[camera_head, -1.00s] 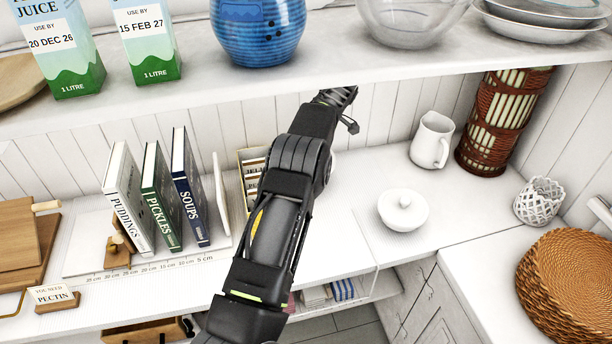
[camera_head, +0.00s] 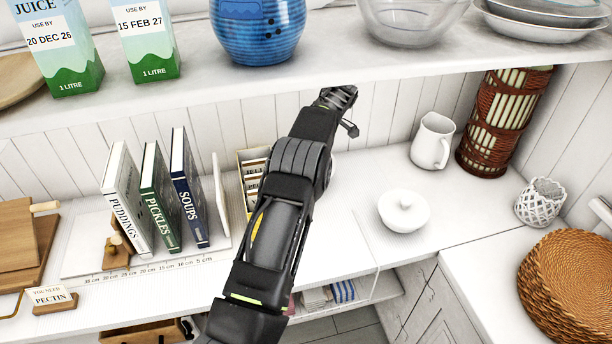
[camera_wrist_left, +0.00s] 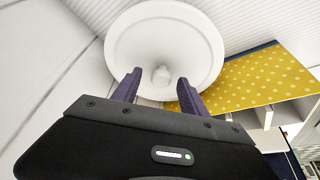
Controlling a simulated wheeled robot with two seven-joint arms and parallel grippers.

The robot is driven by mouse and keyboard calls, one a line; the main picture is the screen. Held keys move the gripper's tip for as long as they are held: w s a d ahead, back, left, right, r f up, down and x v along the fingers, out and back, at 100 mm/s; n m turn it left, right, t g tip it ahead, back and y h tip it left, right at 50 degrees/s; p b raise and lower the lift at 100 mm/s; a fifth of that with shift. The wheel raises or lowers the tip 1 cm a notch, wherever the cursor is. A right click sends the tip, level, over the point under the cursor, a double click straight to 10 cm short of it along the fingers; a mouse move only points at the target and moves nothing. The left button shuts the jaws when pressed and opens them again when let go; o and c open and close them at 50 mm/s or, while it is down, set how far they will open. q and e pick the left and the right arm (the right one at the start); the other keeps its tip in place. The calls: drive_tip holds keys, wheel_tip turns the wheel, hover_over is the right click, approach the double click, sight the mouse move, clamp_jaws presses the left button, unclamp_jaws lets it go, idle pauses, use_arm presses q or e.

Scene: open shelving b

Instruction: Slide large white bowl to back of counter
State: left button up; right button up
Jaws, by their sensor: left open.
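The white counter (camera_head: 345,235) shows on both sides of the arm. My right gripper is not in view.
Upright books (camera_head: 190,190) and a card box (camera_head: 252,165) stand left of the arm. The upper shelf (camera_head: 330,68) overhangs the arm. A yellow dotted surface (camera_wrist_left: 250,75) lies right of the bowl.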

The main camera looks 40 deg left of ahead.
use_arm(q)
drive_tip(key=v, duration=0.7)
drive_tip(key=shift+d+r+b, duration=0.2)
drive_tip(key=shift+r+b, duration=0.15)
drive_tip(key=shift+b, duration=0.1)
drive_tip(key=shift+f, duration=0.1)
